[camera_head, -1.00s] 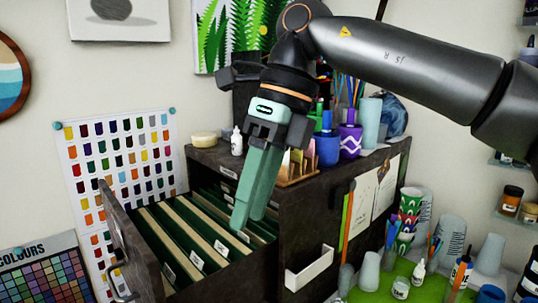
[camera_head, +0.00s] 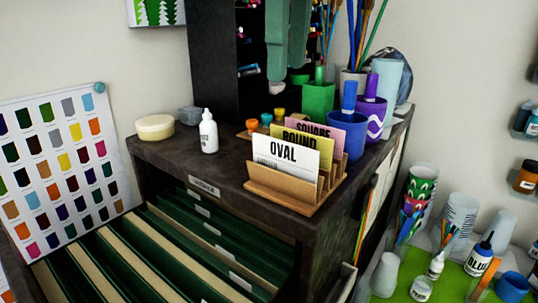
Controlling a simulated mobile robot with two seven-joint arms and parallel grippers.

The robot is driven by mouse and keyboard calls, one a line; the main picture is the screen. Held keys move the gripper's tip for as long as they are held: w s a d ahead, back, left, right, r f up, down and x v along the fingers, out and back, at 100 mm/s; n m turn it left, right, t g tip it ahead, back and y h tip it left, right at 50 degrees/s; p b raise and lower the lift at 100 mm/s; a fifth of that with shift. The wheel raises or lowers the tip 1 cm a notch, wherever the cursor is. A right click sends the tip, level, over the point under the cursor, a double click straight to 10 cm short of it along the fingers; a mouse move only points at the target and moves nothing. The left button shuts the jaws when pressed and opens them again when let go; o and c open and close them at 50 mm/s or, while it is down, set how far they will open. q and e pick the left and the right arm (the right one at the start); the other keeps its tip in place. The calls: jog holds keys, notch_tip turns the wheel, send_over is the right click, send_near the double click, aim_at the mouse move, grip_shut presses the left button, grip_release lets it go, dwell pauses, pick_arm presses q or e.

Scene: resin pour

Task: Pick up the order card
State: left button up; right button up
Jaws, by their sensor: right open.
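A wooden card holder (camera_head: 285,194) stands on top of the dark cabinet near its front right corner. It holds upright cards one behind another: a white card reading "OVAL" (camera_head: 285,160) in front, a yellow card reading "ROUND" (camera_head: 312,142) behind it, and a pink card reading "SQUARE" (camera_head: 325,127) at the back. The front cards partly cover those behind. My left gripper is out of view.
The cabinet's drawer (camera_head: 190,245) with green hanging files is open below. Right of the holder stand blue (camera_head: 347,138), purple (camera_head: 369,116) and green (camera_head: 317,98) cups.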

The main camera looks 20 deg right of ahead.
jog(key=f, duration=0.2)
send_over(283, 149)
jog(key=s, duration=0.1)
jog(key=f, duration=0.4)
jog(key=shift+s+f, duration=0.2)
jog(key=shift+f, duration=0.2)
jog(key=shift+w+f, duration=0.25)
jog(key=shift+f, duration=0.6)
jog(key=shift+w+f, duration=0.2)
jog(key=shift+f, duration=0.65)
jog(key=shift+w+f, duration=0.25)
jog(key=shift+f, duration=0.6)
grip_shut()
